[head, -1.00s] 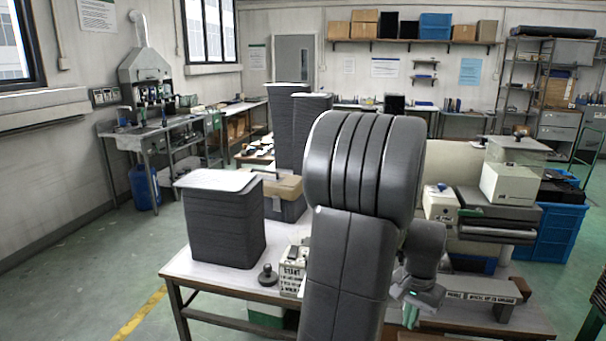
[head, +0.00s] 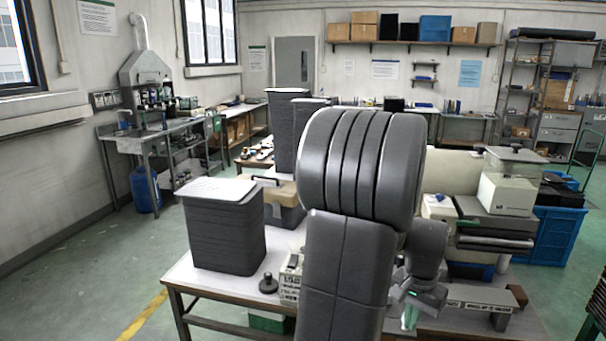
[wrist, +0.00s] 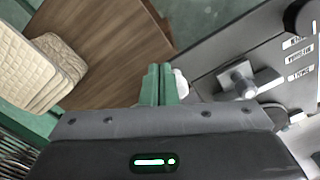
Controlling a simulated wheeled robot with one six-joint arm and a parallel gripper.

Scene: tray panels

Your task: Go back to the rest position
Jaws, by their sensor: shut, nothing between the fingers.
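My gripper (wrist: 156,86) shows in the wrist view as two green fingers pressed together, with nothing between them. In the head view its green fingertips (head: 409,318) show low, right of my large grey arm links, over the front right of the work table. My arm is bent, and its links hide the middle of the table. In the wrist view the fingers point past a brown wooden surface (wrist: 105,45) and beside a grey labelled panel (wrist: 225,85); I cannot tell their distance from either.
A dark tray stack (head: 225,235) with a pale sheet on top stands on the table's (head: 205,283) left part. A black knob (head: 268,284) stands near it. A white box machine (head: 506,193) and a blue crate (head: 560,235) are at right. Quilted pads (wrist: 40,70) lie at the wrist view's left.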

